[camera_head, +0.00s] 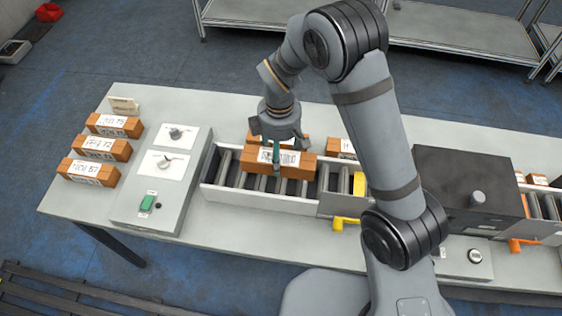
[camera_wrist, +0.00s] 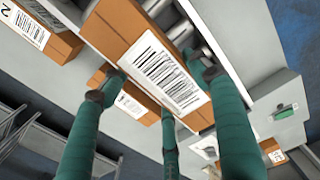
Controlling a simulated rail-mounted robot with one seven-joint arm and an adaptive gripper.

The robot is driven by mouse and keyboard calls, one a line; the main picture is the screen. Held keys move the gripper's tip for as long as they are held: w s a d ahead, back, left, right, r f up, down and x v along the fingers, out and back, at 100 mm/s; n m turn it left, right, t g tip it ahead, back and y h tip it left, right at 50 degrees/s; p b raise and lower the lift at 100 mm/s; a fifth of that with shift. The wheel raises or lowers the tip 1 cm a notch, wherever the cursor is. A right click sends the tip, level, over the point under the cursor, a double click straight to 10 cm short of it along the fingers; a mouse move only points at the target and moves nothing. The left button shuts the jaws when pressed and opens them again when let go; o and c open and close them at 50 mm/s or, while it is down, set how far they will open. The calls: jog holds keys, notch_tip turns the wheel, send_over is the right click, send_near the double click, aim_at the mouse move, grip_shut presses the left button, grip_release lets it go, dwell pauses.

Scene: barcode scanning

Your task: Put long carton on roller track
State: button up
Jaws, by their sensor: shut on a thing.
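The long carton (camera_head: 295,168) is an orange-brown box with a white barcode label. In the head view it lies lengthwise over the roller track (camera_head: 250,201), roughly in line with it. Whether it touches the rollers or is just above them I cannot tell. My gripper (camera_head: 277,152) is above its middle, green fingers shut around its sides. In the wrist view the long carton (camera_wrist: 130,35) lies between my gripper's fingers (camera_wrist: 165,90), with metal rollers (camera_wrist: 190,38) beside it. The fingers hide part of its label.
Several labelled cartons (camera_head: 100,148) stand at the table's left end, beside a control box (camera_head: 165,165) with dials and a green button. Another carton (camera_head: 338,146) is behind the track. A dark scanner housing (camera_head: 480,185) stands right, and a yellow handle (camera_head: 344,222) sticks out in front.

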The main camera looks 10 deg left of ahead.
jog(key=shift+f+p, duration=0.3)
jog(key=shift+f, duration=1.65)
jog(key=shift+s, duration=0.1)
jog(key=o, duration=1.6)
jog(key=shift+f, duration=0.1)
jog(key=shift+a+r, duration=0.1)
jog(key=shift+r, duration=0.55)
notch_tip(320, 180, up, 11)
jog(key=shift+b, duration=0.45)
jog(key=shift+o, duration=0.3)
